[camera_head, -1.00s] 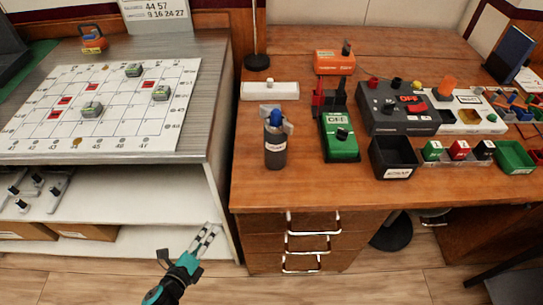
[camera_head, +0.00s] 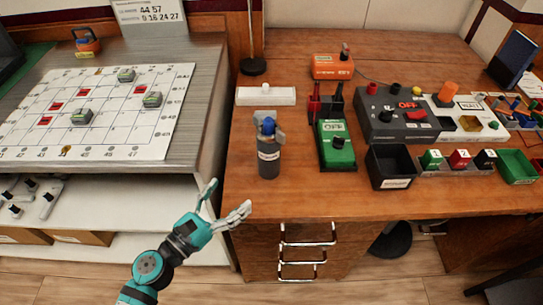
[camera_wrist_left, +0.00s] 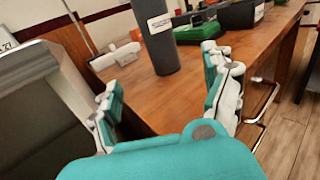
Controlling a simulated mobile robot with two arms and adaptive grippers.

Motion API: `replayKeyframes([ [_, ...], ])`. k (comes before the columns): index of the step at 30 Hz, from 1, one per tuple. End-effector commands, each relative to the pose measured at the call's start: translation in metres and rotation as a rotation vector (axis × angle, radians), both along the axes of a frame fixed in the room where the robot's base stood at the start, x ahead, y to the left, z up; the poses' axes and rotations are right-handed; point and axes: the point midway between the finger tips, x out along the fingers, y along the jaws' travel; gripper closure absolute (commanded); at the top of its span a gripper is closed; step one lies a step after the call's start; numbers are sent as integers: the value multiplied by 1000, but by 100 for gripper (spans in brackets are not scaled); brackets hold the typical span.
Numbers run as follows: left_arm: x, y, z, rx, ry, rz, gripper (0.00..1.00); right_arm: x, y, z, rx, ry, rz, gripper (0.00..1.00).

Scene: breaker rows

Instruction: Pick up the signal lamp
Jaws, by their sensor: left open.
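A dark grey cylinder (camera_head: 269,160) with a white label and a blue top stands upright near the desk's front left. I take it for the signal lamp, but cannot read its label. Grey flaps flank its top. In the left wrist view the cylinder (camera_wrist_left: 163,50) stands beyond the fingers, its top cut off by the frame. My left gripper (camera_head: 229,195) is open and empty, in front of the desk's left front corner, short of the cylinder. Its spread fingers (camera_wrist_left: 165,98) also show in the wrist view. My right gripper is in neither view.
The wooden desk (camera_head: 240,195) has free surface around the cylinder. Behind it lies a white bar (camera_head: 266,97); to its right are a green OFF box (camera_head: 336,153) and a black bin (camera_head: 388,170). A grey table with a grid board (camera_head: 120,120) stands left.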

Motion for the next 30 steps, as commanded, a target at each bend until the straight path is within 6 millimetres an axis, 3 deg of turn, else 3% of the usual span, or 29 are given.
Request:
replayKeyframes([
  [3,22,-18,6,-4,-2,0,17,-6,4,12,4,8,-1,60],
  [12,69,-55,2,-6,2,1,17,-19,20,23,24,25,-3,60],
  [20,83,-67,1,-5,3,0,17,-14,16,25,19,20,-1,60],
  [30,117,-96,-3,-5,4,1,17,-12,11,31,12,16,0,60],
])
